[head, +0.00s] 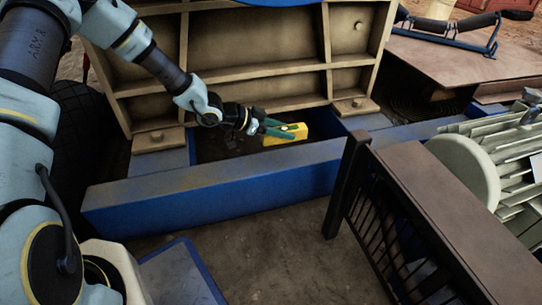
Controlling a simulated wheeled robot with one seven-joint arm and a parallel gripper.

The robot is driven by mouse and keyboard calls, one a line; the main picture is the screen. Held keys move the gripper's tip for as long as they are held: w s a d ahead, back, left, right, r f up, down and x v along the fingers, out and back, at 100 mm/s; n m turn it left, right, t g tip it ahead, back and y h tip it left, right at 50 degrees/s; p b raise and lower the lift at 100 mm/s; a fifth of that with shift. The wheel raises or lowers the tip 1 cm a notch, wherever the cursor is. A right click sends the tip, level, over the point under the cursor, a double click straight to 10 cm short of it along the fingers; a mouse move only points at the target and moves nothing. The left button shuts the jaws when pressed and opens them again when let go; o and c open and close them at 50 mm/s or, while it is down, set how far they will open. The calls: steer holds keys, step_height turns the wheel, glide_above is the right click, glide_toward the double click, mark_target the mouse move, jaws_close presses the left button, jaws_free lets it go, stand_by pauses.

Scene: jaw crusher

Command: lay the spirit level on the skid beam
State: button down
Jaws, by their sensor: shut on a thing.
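The spirit level is a short yellow block (284,137) in the head view, near the middle. My gripper (280,130) is shut on it, with its green fingers at the level's upper left side. The level appears just behind the blue skid beam (225,187), close to its far upper edge. I cannot tell whether it touches the beam or hangs above it. The beam runs across the picture from lower left to upper right, and its dusty top looks bare. The level's far side is partly hidden by the fingers.
A tan ribbed crusher frame (240,75) stands behind the beam, with bolted feet. A black railing with a brown top (440,215) and a finned grey motor (490,165) stand at the right. Open ground (270,250) lies before the beam.

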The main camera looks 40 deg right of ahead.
mark_target(282, 159)
step_height(282, 159, down, 8)
steer(key=b, duration=0.3)
steer(key=shift+b, duration=0.3)
steer(key=shift+r, duration=0.1)
steer(key=shift+c, duration=2.1)
jaws_free()
steer(key=shift+a+r, duration=0.1)
steer(key=p+v, duration=0.5)
steer(key=v, duration=0.5)
steer(key=shift+w+a+r, duration=0.1)
steer(key=shift+a+r, duration=0.05)
steer(key=shift+w+a+r, duration=0.2)
steer(key=shift+a, duration=0.4)
steer(key=shift+w, duration=0.1)
